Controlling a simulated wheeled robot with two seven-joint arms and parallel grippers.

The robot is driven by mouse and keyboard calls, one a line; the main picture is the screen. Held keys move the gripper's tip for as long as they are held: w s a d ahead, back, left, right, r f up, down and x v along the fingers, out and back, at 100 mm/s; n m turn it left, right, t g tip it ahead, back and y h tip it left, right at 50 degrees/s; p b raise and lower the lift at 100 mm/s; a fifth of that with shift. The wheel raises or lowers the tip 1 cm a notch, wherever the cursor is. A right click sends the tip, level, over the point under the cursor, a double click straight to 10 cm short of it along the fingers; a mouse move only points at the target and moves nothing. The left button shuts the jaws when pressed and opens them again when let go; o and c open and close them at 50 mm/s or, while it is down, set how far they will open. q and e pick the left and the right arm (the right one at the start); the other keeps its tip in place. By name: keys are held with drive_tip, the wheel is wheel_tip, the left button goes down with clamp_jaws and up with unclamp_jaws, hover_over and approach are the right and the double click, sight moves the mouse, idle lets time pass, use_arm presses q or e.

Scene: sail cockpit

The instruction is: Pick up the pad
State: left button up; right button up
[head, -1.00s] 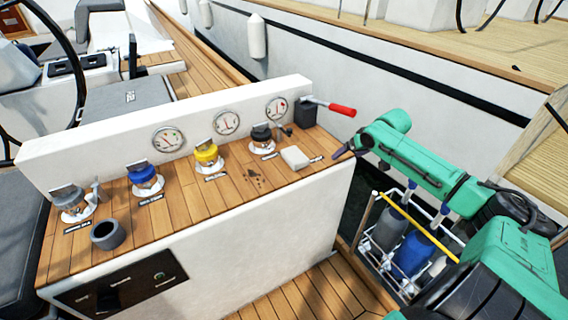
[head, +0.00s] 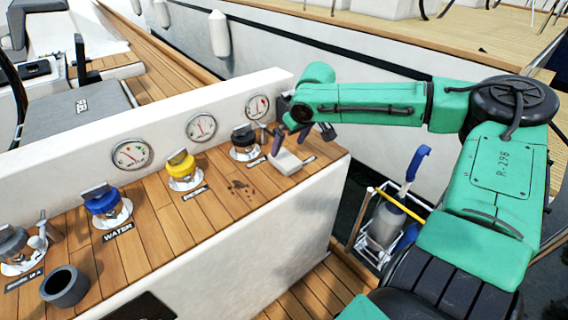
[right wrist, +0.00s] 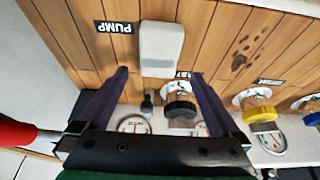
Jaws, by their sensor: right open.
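The pad (head: 286,162) is a small pale grey-white block lying on the wooden top of the console, near its right end. In the right wrist view the pad (right wrist: 162,42) lies beyond the fingertips, roughly centred between them. My right gripper (head: 289,147) is open and empty, with its two dark fingers just behind and above the pad. The open fingers also show in the right wrist view (right wrist: 160,74). I cannot tell whether a finger touches the pad. My left gripper is out of view.
A black-capped valve (head: 246,140) stands left of the pad, with yellow (head: 182,168) and blue (head: 104,203) ones further left. A red lever handle (right wrist: 18,132) is beside my right gripper. A white back wall with gauges (head: 201,127) runs behind. Dark stains (head: 240,189) mark the wood.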

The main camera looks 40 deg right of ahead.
sight(286, 158)
drive_tip(key=x, duration=0.3)
drive_tip(key=b+x, duration=0.1)
drive_tip(key=x, duration=0.1)
drive_tip(key=shift+s+d+f, duration=0.1)
drive_tip(key=shift+s+f, duration=0.25)
drive_tip(key=shift+w+f, duration=0.2)
drive_tip(key=shift+w, duration=0.1)
drive_tip(key=shift+s, duration=0.1)
drive_tip(key=shift+f, duration=0.2)
drive_tip(key=c, duration=1.2)
